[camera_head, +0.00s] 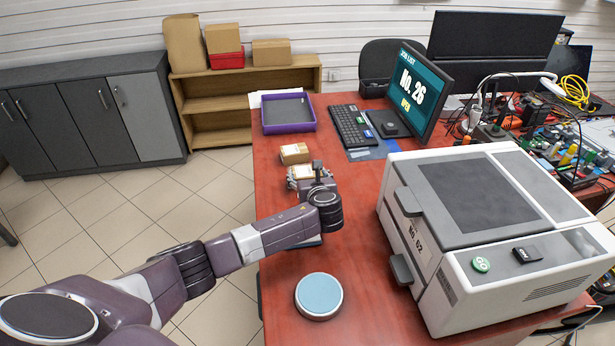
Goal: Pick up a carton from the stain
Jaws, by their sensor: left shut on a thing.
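My left gripper (300,181) reaches over the red desk from the left and is shut on a small light carton (302,171). The gripper and wrist hide most of this carton, so I cannot tell whether it touches the desk. Another small brown carton with a pale label (294,153) sits on the desk just behind it. I cannot make out a stain for sure; the gripper and forearm cover part of the desk. My right gripper is not in view.
A purple tray (288,128) lies behind the cartons. A keyboard (352,126) and a monitor (419,95) stand at the back. A large white machine (420,245) fills the right. A round blue-topped disc (319,295) is in front. The desk between gripper and machine is mostly clear.

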